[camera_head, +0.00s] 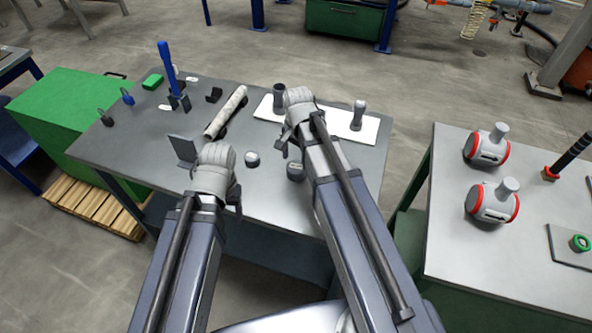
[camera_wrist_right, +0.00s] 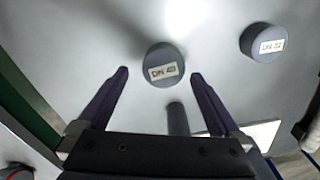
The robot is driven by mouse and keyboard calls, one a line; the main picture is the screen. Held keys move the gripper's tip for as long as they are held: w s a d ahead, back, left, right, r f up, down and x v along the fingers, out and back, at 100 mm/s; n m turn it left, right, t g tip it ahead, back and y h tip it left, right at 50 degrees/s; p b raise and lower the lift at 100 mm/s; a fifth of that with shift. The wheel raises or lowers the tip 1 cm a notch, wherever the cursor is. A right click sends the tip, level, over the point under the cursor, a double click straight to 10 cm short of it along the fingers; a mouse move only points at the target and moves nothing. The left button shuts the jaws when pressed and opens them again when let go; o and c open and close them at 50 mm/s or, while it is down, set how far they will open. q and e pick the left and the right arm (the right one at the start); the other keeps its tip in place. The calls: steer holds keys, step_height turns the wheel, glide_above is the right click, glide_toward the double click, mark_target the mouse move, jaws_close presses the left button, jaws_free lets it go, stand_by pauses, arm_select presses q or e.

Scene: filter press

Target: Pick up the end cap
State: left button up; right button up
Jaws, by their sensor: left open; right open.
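Two short grey round end caps stand on the grey table. The cap labelled DN 40 (camera_wrist_right: 165,63) shows in the right wrist view, framed between the fingertips of my right gripper (camera_wrist_right: 160,73) but not gripped. The cap labelled DN 32 (camera_wrist_right: 262,40) is to its right. In the head view the caps appear as a smaller one (camera_head: 252,158) and one beside my right arm (camera_head: 295,171). My right gripper (camera_head: 288,142) is open, pointing down, its fingers mostly hidden by the wrist. My left gripper (camera_head: 220,185) is open near the table's front edge, fingers mostly hidden.
A white board (camera_head: 370,128) with grey posts (camera_head: 359,112) lies at the back right. A pale pipe (camera_head: 226,112) and a dark upright plate (camera_head: 183,149) are left of the caps. A second table (camera_head: 450,255) with red-rimmed grey valve bodies (camera_head: 487,146) stands to the right.

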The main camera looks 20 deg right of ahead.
mark_target(296, 165)
steer(key=f+b, duration=0.4)
steer(key=f, duration=0.1)
steer(key=shift+w+b, duration=0.3)
steer(key=shift+b, duration=0.05)
steer(key=shift+c, duration=0.4)
steer(key=c, duration=1.3)
steer(key=shift+r, duration=0.1)
